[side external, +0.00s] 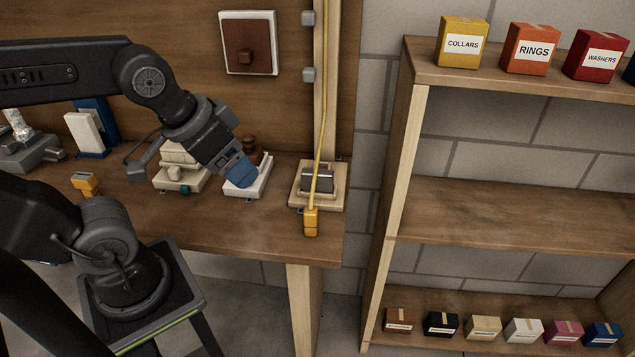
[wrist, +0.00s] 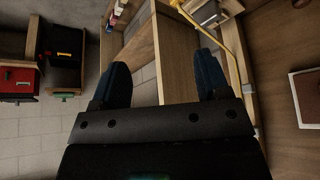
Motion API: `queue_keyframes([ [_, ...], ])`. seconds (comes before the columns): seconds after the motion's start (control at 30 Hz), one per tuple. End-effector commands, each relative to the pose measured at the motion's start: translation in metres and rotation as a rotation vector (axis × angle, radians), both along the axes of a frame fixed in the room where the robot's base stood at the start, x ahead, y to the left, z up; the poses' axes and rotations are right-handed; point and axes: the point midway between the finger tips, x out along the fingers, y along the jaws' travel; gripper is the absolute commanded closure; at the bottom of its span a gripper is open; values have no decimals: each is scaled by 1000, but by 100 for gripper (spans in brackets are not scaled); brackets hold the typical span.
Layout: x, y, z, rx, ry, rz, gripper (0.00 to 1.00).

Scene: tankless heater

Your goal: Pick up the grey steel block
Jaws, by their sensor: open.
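A grey block (side external: 317,180), which looks like the steel block, sits in a pale wooden holder (side external: 298,199) at the right end of the bench. A yellow cable passes in front of it. My gripper (side external: 241,174) is to the left of the block, over a white-based fixture (side external: 258,187), with blue fingers pointing down and right. In the wrist view my gripper (wrist: 160,78) has its two blue fingers spread apart with nothing held between them.
The yellow cable (side external: 321,115) runs down the post to a yellow connector (side external: 311,222) at the bench's front edge. Other fixtures (side external: 178,178) stand left of my gripper. A shelf unit (side external: 500,205) with labelled boxes stands right, across a gap.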

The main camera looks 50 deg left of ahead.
Motion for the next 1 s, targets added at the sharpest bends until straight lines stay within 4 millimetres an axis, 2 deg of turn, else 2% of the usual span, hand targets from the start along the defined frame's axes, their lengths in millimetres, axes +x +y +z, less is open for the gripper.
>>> queue_keyframes([
  [0.07, 0, 0, 0, 0, 0, 0, 23],
  [0.3, 0, 0, 0, 0, 0, 0, 0],
  [0.53, 1, 0, 0, 0, 1, 4, 0],
  [0.63, 10, 4, 0, -1, 13, 38, 0],
  [0.77, 40, 14, -2, -8, 43, 153, 0],
  [0.87, 74, 27, -9, -12, 66, 275, 0],
  [1.0, 122, 47, -28, -18, 87, 444, 0],
])
